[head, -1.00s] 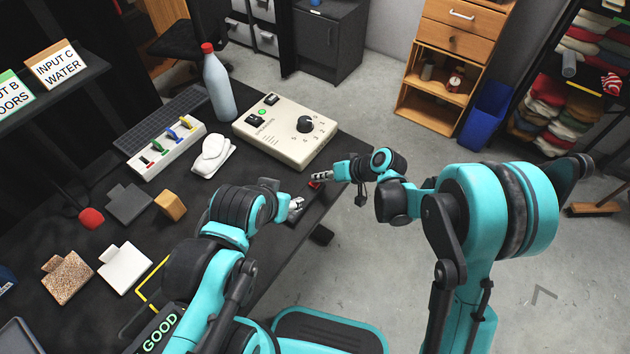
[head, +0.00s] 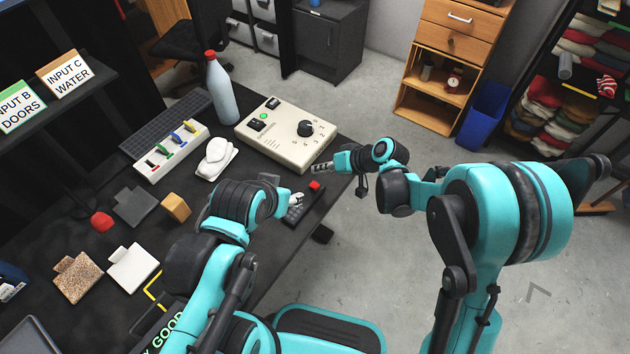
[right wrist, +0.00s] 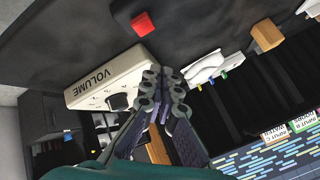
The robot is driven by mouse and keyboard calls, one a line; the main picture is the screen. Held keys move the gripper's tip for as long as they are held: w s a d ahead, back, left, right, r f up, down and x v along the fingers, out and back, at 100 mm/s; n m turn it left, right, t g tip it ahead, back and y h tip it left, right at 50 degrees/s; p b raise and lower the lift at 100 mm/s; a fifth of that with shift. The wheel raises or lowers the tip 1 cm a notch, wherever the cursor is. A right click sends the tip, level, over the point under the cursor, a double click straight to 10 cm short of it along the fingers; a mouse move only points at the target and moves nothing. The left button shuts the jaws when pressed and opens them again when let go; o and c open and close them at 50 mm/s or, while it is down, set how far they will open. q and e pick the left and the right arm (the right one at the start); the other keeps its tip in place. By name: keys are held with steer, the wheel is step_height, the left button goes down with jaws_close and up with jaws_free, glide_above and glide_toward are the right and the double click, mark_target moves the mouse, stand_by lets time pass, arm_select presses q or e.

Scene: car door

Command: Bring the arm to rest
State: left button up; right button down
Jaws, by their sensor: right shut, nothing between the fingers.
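My right gripper (head: 320,168) is shut and empty in the head view, in the air by the table's right edge, near the cream box. Its closed fingers (right wrist: 165,78) show in the middle of the right wrist view. My right arm (head: 390,185) is bent, with the forearm reaching left toward the table edge. My left gripper (head: 297,199) is small and partly hidden by its own arm, over a dark flat device (head: 302,212); I cannot tell its opening. A small red piece (head: 315,184) lies just below the right gripper and shows in the wrist view (right wrist: 143,22).
The cream box with a black knob (head: 287,133) stands close beyond the right gripper. The floor (head: 390,270) right of the table is open.

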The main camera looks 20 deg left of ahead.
stand_by(0.3)
steer(key=s+d+r+m+t+h, duration=0.25)
steer(key=d+r, duration=0.25)
steer(key=d, duration=0.4)
steer(key=s+d+r+m+t+h, duration=0.1)
steer(key=s+d+r+h, duration=0.1)
steer(key=s+d+r, duration=0.45)
steer(key=s+d+m+t+h, duration=0.1)
steer(key=s+d+h, duration=0.3)
steer(key=d, duration=1.2)
steer(key=s+m, duration=0.1)
steer(key=s, duration=0.3)
steer(key=shift+s+r+m, duration=0.15)
steer(key=shift+s+m, duration=0.05)
steer(key=shift+m, duration=0.15)
steer(key=shift+a+t+h, duration=0.1)
steer(key=shift+t+h, duration=0.15)
